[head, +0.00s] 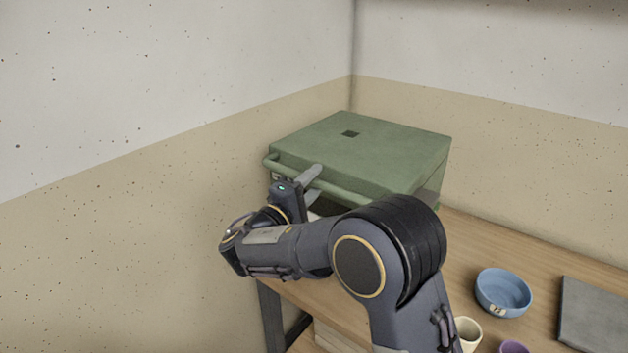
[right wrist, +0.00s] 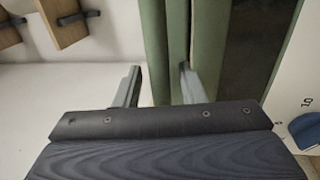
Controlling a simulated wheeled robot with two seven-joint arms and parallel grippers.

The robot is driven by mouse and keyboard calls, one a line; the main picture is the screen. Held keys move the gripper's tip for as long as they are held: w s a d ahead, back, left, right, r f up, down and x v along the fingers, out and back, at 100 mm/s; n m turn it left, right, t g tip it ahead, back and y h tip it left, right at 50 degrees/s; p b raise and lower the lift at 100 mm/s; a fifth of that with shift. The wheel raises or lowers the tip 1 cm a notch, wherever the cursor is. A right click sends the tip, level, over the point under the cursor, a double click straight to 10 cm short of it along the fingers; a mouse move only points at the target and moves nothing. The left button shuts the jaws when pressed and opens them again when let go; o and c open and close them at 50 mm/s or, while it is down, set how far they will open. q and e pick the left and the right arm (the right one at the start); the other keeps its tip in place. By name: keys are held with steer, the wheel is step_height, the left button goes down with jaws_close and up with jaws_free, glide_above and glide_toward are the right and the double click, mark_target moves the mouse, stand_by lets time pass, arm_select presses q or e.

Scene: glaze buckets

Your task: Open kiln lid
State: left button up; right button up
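The kiln lid (head: 375,150) is a flat green slab with a small dark square hole on top. It lies level and closed on the kiln body, in the corner of the room. A green bar handle (head: 345,194) runs along its front edge. My right gripper (head: 310,180) is at this handle. In the right wrist view its two fingers (right wrist: 160,67) stand apart, with the green handle bar (right wrist: 153,40) between them and a gap beside the left finger. My right arm hides part of the kiln front. My left gripper is not in view.
The kiln stands on a wooden table (head: 470,235) against the walls. A blue bowl (head: 503,292), a cream cup (head: 467,332), a purple cup (head: 513,347) and a grey slab (head: 596,315) are to the right. The space above the lid is clear.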

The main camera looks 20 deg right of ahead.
steer(key=shift+w+d, duration=0.15)
jaws_close()
steer(key=shift+r, duration=0.1)
